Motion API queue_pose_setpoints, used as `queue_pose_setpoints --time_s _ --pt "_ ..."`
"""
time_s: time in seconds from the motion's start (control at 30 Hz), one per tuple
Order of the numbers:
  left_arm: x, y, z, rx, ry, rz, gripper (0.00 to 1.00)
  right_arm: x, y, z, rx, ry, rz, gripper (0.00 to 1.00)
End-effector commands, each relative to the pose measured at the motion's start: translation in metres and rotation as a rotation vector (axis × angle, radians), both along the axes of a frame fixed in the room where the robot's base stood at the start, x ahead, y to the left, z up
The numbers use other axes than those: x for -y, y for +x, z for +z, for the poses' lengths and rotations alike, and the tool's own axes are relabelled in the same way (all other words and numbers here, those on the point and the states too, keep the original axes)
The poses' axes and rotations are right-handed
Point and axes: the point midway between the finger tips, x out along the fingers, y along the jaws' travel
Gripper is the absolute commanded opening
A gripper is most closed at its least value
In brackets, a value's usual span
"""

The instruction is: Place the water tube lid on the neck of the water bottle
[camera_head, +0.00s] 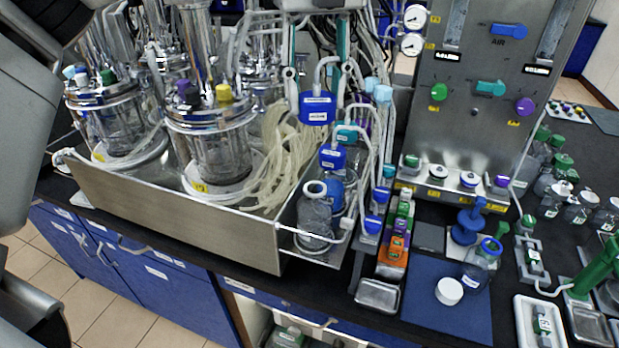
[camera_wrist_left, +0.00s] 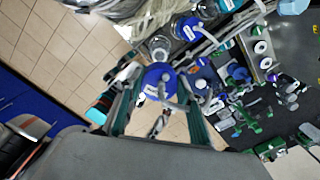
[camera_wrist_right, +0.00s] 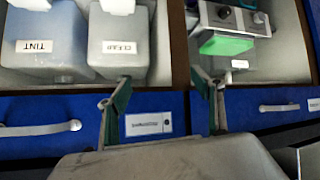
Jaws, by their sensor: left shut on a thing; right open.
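The blue, labelled water tube lid (camera_head: 316,108), with a pale tube from its top, is held above the front row of bottles. My left gripper (camera_head: 318,78) is shut on it. In the left wrist view the lid (camera_wrist_left: 160,78) sits between the green-padded fingers. The clear water bottle (camera_head: 314,217) stands upright with an open neck, below the lid and apart from it. It shows just beyond the lid in the left wrist view (camera_wrist_left: 158,45). My right gripper (camera_wrist_right: 160,82) is open and empty in the right wrist view, facing the cabinet front.
A blue-lidded bottle (camera_head: 334,185) with tubing stands right behind the water bottle. Glass reactors (camera_head: 210,150) stand in the metal tray (camera_head: 175,215) to the left. A blue mat (camera_head: 430,315) holds a white cap and a small bottle. Tubes hang close around the lid.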

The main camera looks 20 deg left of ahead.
Motion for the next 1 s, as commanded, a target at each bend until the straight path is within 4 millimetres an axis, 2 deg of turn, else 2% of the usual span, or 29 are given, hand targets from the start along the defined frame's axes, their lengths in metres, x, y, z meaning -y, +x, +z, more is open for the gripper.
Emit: queue_pose_setpoints --time_s 0.03,0.1,0.4,0.5,0.73,1.0 --pt "-0.001 -0.001 -0.015 -0.004 -0.001 -0.003 0.2 -0.001 0.0 -0.001 0.002 0.0 0.002 0.67" --pt "0.0 -0.001 -0.032 -0.005 -0.001 -0.003 0.2 -0.002 0.001 0.002 0.005 0.001 0.003 0.67" --pt "0.0 -0.001 -0.098 -0.002 -0.001 -0.002 0.2 -0.004 0.003 0.008 0.011 0.004 0.006 0.67" --pt "0.0 0.0 -0.111 0.0 -0.001 -0.002 0.2 -0.003 0.002 0.008 0.009 0.002 0.005 0.67" --pt "0.0 0.0 -0.125 0.0 -0.001 0.0 0.2 0.001 0.002 0.006 0.004 -0.003 0.001 0.67" --pt "0.0 0.0 -0.156 0.001 -0.002 -0.001 0.2 0.004 -0.001 0.002 -0.009 -0.008 -0.004 0.67"
